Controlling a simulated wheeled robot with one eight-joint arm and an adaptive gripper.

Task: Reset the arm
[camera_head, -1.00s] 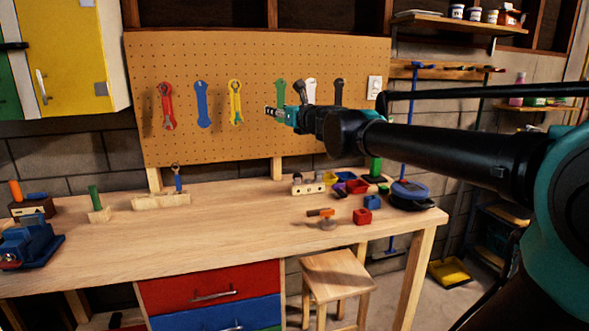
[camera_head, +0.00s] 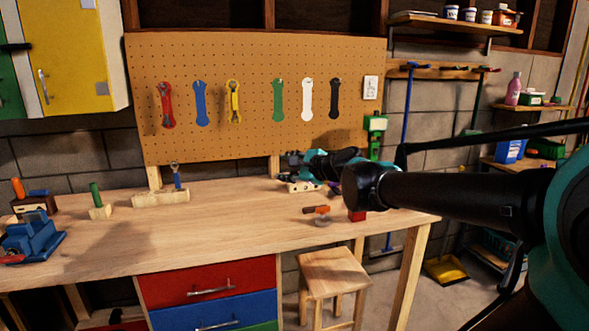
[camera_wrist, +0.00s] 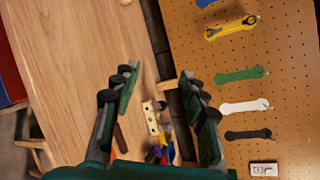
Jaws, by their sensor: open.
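My arm reaches in from the right in the head view. My gripper (camera_head: 289,158) is above the right part of the workbench (camera_head: 130,245), in front of the pegboard's lower edge. In the wrist view my gripper (camera_wrist: 163,95) has its two fingers wide apart with nothing between them. Beyond the fingers lies a light wooden block with holes (camera_wrist: 152,117), with small coloured pieces near it. My arm hides part of the bench's right end in the head view.
A blue vise (camera_head: 32,240) and wooden blocks stand at the bench's left. An orange-handled tool (camera_head: 318,210) and a red block (camera_head: 356,215) lie at the right. A stool (camera_head: 335,268) stands in front. The bench middle is clear.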

